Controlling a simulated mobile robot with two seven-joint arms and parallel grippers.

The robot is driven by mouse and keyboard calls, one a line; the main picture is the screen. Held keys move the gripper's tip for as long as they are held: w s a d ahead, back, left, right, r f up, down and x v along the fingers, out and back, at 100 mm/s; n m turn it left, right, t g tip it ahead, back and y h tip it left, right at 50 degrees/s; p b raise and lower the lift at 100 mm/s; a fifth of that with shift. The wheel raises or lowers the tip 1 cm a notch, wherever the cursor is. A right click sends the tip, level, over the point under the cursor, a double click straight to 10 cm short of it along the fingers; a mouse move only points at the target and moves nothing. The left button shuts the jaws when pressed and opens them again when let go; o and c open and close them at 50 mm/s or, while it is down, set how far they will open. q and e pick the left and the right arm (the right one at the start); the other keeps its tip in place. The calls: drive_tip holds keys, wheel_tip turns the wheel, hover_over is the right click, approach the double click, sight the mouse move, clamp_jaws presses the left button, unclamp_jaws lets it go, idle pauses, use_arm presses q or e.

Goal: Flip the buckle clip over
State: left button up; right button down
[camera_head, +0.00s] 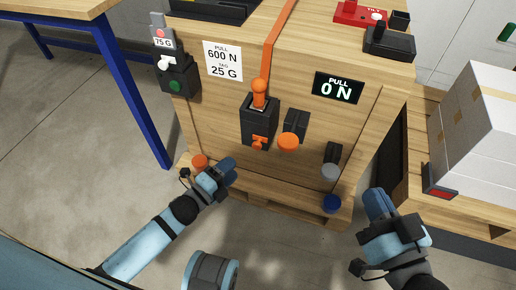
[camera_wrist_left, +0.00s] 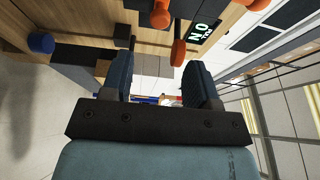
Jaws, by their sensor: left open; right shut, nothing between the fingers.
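A black buckle (camera_head: 258,122) sits on the front of the wooden crate, at the lower end of an orange strap (camera_head: 279,40). An orange lever with a round knob (camera_head: 259,89) stands up from its top. A small orange clip piece (camera_head: 260,142) is at its lower edge; which way round it faces is hard to tell. My left gripper (camera_head: 230,166) is open and empty, below and left of the buckle, apart from it. Its two fingers (camera_wrist_left: 158,80) show spread in the left wrist view. My right gripper (camera_head: 377,202) is shut and empty, at the crate's lower right.
Orange (camera_head: 288,142), grey (camera_head: 331,172) and blue (camera_head: 332,203) knobs stick out from the crate front. Another orange knob (camera_head: 200,161) is near my left gripper. A display (camera_head: 338,88) reads "PULL 0 N". A white box (camera_head: 481,115) stands at right; a blue-legged table (camera_head: 130,85) at left.

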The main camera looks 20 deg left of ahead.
sight(255, 148)
use_arm(q)
drive_tip(key=b+x, duration=0.3)
drive_tip(key=x, duration=0.7)
drive_tip(key=shift+w+f, duration=0.1)
drive_tip(key=shift+w+d, duration=0.35)
drive_tip(key=shift+w, duration=0.3)
use_arm(e)
drive_tip(key=shift+n+g, duration=0.5)
drive_tip(key=shift+g, duration=0.4)
drive_tip(key=shift+w+f, duration=0.15)
drive_tip(key=shift+f, duration=2.05)
use_arm(q)
drive_tip(key=shift+c, duration=0.3)
